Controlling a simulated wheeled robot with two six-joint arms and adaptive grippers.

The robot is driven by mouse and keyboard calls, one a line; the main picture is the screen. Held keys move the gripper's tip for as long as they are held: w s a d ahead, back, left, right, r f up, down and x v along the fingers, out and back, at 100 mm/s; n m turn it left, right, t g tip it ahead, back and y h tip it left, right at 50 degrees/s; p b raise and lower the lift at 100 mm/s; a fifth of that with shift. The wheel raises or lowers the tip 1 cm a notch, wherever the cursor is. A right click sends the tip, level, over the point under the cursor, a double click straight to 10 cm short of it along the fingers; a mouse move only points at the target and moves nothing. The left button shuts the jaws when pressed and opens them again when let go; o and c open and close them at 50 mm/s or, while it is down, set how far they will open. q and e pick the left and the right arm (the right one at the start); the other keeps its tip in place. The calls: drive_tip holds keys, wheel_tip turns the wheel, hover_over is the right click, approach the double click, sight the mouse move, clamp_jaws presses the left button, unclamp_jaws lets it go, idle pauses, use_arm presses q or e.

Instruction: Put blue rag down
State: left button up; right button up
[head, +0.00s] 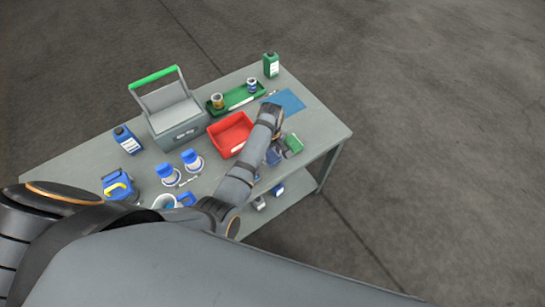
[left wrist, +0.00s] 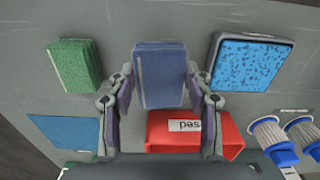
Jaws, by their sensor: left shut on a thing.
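The blue rag (left wrist: 160,75), a folded blue-grey block, is between the two fingers of my left gripper (left wrist: 160,88), which is shut on it. In the head view my left gripper (head: 275,147) is near the table's front right edge, with the blue rag (head: 272,157) partly showing beside it. I cannot tell whether the rag touches the table. A green folded cloth (left wrist: 75,65) lies to its left in the wrist view, and a speckled blue pad in a grey tray (left wrist: 292,62) to its right. My right gripper is not in view.
A green tray (head: 232,107) holds small cans. A grey toolbox (head: 177,130), blue-capped bottles (head: 167,172) and a green bottle (head: 271,66) also stand on the table.

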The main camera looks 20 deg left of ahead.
sight(273, 154)
use_arm(q)
drive_tip(key=shift+w+d+f, duration=0.1)
drive_tip(key=shift+w+f, duration=0.05)
drive_tip(key=shift+f, duration=0.4)
drive_tip(key=shift+w+d+f, duration=0.1)
drive_tip(key=shift+w+f, duration=0.05)
drive_tip(key=shift+f, duration=0.4)
drive_tip(key=shift+f+p, duration=0.3)
drive_tip(key=shift+f, duration=0.4)
drive_tip(key=o, duration=1.2)
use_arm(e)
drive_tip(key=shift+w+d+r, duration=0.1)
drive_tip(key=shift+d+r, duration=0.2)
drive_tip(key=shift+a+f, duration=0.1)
